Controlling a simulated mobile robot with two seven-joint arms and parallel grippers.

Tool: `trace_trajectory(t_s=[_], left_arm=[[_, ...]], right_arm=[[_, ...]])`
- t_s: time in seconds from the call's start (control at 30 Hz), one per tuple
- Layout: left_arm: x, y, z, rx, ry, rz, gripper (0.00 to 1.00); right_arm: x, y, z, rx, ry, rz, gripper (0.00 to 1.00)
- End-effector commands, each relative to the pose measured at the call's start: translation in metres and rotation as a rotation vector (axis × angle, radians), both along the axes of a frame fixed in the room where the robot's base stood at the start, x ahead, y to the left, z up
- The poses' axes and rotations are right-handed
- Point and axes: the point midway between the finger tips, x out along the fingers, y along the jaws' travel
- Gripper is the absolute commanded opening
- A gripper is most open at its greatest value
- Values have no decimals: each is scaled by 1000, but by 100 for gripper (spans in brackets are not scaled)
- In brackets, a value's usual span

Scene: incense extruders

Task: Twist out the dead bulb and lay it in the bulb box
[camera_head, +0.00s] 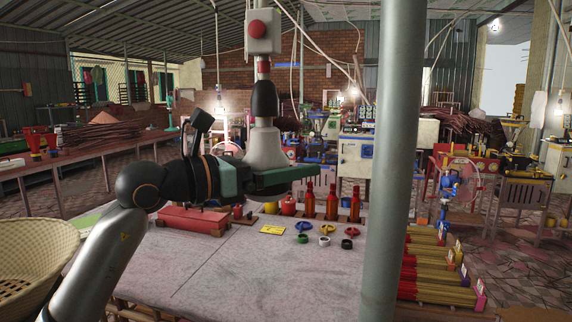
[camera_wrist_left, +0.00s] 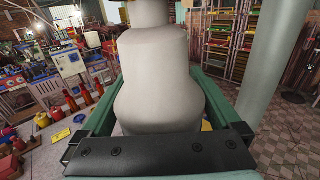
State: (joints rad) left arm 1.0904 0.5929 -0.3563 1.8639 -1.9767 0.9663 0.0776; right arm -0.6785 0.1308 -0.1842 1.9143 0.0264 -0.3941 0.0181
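The pale, dull bulb (camera_head: 266,148) hangs neck up under a black socket (camera_head: 264,98), below a white fixture with a red button (camera_head: 257,29). It fills the middle of the left wrist view (camera_wrist_left: 158,85). My left gripper (camera_head: 290,178) is level with the bulb's wide lower end, its green fingers on either side of it. The bulb hides part of the fingers, so I cannot tell whether they press on it. No box is clearly marked as the bulb box; a long red box (camera_head: 193,221) lies on the table (camera_head: 230,275). My right gripper is out of view.
A thick grey post (camera_head: 397,150) stands close to the right of the gripper. A woven basket (camera_head: 25,262) is at the left. Red bottles (camera_head: 332,202), small coloured rings and a yellow card (camera_head: 272,230) line the table's back. The table's front is clear.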

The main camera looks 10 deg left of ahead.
Motion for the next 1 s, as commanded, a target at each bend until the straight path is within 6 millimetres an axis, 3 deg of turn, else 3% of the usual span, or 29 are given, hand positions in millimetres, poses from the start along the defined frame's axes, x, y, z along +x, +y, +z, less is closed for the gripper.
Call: trace_trajectory(t_s=[0.37, 0.8, 1.0], left_arm=[[-6, 7, -1, 1, -2, 2, 100], [-70, 68, -3, 2, -1, 5, 100], [-87, 84, -2, 1, -1, 3, 100]], right_arm=[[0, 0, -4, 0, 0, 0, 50], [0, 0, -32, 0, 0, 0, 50], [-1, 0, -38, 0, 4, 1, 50]])
